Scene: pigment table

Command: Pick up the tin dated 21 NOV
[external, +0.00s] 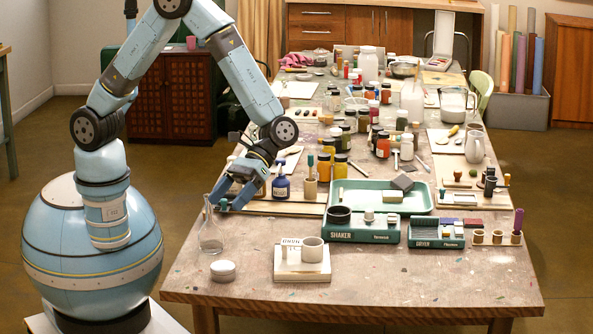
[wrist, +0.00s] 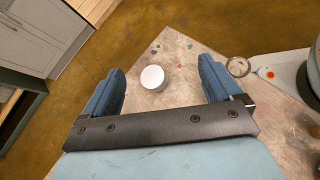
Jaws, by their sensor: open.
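A small round tin (external: 223,270) with a pale lid stands on the near left corner of the table, in front of a glass flask. It also shows in the wrist view as a white disc (wrist: 153,77), seen from above between my two fingers. No date can be read on it in either view. My gripper (external: 229,205) is open and empty above the table's left edge, higher than the tin and behind it in the external view. In the wrist view my gripper's fingers (wrist: 160,88) stand wide apart, with the tin well below them.
A clear glass flask (external: 210,238) stands right behind the tin. A small white stand with a cup (external: 312,250) is to its right. The shaker (external: 362,230) and a green tray (external: 425,195) lie further right. The table's front left is otherwise clear.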

